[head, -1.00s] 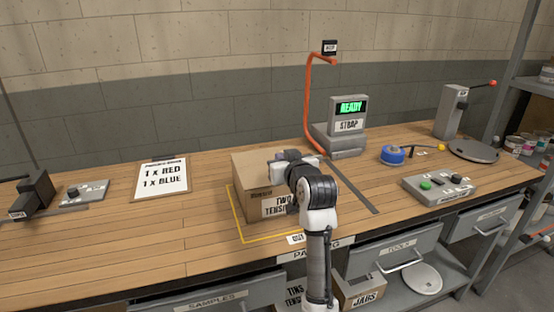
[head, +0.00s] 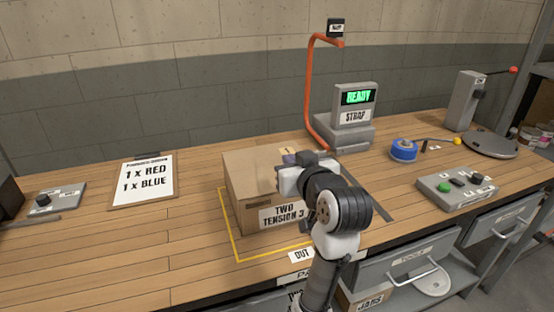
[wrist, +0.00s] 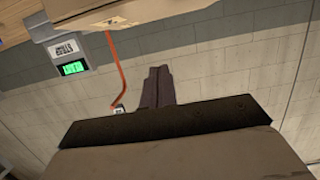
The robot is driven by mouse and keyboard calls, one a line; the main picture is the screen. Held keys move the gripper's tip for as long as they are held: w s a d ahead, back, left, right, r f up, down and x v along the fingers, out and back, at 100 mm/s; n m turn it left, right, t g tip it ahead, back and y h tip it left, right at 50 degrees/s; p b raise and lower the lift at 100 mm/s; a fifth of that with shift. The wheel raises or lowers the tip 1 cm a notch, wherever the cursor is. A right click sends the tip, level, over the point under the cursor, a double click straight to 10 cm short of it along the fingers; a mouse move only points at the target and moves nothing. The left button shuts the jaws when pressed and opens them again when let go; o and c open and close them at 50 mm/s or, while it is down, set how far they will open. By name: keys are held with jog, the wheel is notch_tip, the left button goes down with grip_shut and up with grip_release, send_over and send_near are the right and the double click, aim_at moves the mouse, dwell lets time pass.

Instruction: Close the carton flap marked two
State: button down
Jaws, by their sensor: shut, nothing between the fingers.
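The brown carton (head: 246,178) stands on the workbench inside a yellow outline, with "TWO TENSION 3" lettered on its front. Its top looks largely covered by cardboard, but my arm hides the right part. I cannot make out a flap marked two. My gripper (head: 290,158) is over the right part of the carton top, its dark fingers together and empty. In the wrist view, which is upside down, the shut fingers (wrist: 158,86) point towards the cardboard (wrist: 85,19) at the top edge. A small label (wrist: 112,22) there is unreadable. Contact cannot be told.
The strap machine (head: 345,135) with a green "READY" screen and an orange arch (head: 309,90) stands behind the carton. Blue tape (head: 403,150) and a button box (head: 458,187) are at the right. An order sheet (head: 145,178) lies left, with bare bench between.

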jog(key=p+x, duration=0.2)
jog(key=x, duration=0.6)
jog(key=shift+w+a, duration=0.2)
jog(key=shift+w, duration=0.1)
notch_tip(320, 180, down, 2)
jog(key=shift+f, duration=0.2)
jog(key=shift+w+f, duration=0.1)
jog(key=shift+f, duration=0.75)
jog(key=shift+p, duration=0.4)
jog(key=shift+f+g+p, duration=0.3)
jog(key=shift+f, duration=0.4)
